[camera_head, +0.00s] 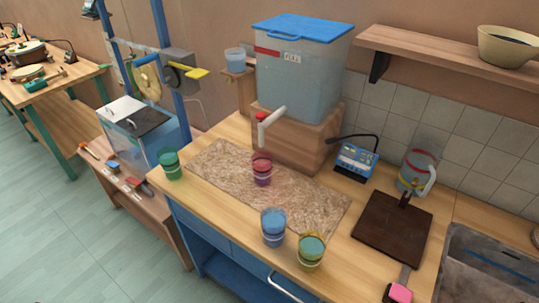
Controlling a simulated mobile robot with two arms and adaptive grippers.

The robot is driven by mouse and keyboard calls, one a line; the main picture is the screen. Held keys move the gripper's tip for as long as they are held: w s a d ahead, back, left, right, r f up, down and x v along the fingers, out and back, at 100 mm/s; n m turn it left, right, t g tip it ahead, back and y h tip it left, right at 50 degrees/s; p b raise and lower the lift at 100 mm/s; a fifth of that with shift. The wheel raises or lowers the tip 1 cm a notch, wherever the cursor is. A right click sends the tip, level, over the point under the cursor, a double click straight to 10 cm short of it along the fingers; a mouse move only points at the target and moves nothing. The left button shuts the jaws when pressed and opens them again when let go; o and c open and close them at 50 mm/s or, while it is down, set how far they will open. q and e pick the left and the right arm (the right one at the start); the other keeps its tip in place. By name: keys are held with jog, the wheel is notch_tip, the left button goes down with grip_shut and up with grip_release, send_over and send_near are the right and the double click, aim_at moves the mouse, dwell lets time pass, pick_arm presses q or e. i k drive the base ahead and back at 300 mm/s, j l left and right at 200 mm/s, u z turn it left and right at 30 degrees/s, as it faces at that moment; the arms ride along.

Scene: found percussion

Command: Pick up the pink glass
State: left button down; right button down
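The pink glass (262,170) stands upright on a speckled tan mat (215,162) on the wooden counter, in front of a wooden block that carries a water tank. Its upper part looks red-pink and its lower part purple. A green glass (169,165) stands at the mat's left end. A blue glass (273,227) and a green-yellow glass (311,251) stand near the counter's front edge, to the right of and nearer than the pink one. Neither of my grippers shows in the head view.
A clear tank (300,75) with a blue lid sits on the block, its white spout (271,119) jutting out behind the pink glass. To the right are a blue device (355,160), a jug (416,172), a dark board (393,226) and a sink (485,265).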

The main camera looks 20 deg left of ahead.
aim_at(262, 161)
jog(key=k+j+z, duration=0.15)
jog(key=j+z, duration=0.15)
jog(key=k+j+z, duration=0.25)
jog(key=j, duration=0.25)
jog(key=k+j+z, duration=0.1)
jog(key=j+z, duration=0.2)
jog(key=k+j+z, duration=0.25)
jog(key=j, duration=0.1)
